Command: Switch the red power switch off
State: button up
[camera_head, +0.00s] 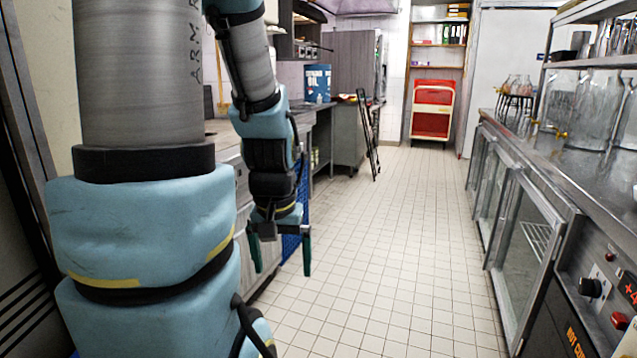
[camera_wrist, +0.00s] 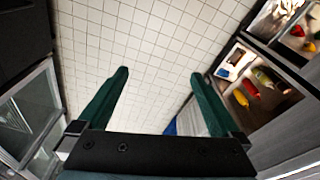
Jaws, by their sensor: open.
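A red button-like control (camera_head: 620,320) sits on the steel control panel (camera_head: 598,272) at the lower right edge of the head view. It looks like the red power switch, but it is too small to tell its position. A smaller red round part (camera_head: 610,257) sits higher on the same panel. My gripper (camera_head: 281,252) hangs left of the middle in the head view, pointing down over the aisle, well apart from the panel. Its two green fingers are spread and empty, as the wrist view also shows (camera_wrist: 160,76). The wrist view does not show the switch.
A black knob (camera_head: 590,287) and a partly cut-off red display (camera_head: 631,290) share the panel. Glass-doored counters (camera_head: 525,232) line the right, with glass jars (camera_head: 583,110) on top. Counters stand left. The tiled aisle (camera_head: 390,245) is clear. A red cart (camera_head: 432,108) stands far back.

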notch_tip(320, 180, up, 5)
jog(key=p, duration=0.2)
jog(key=shift+f+p, duration=0.1)
jog(key=shift+p, duration=0.3)
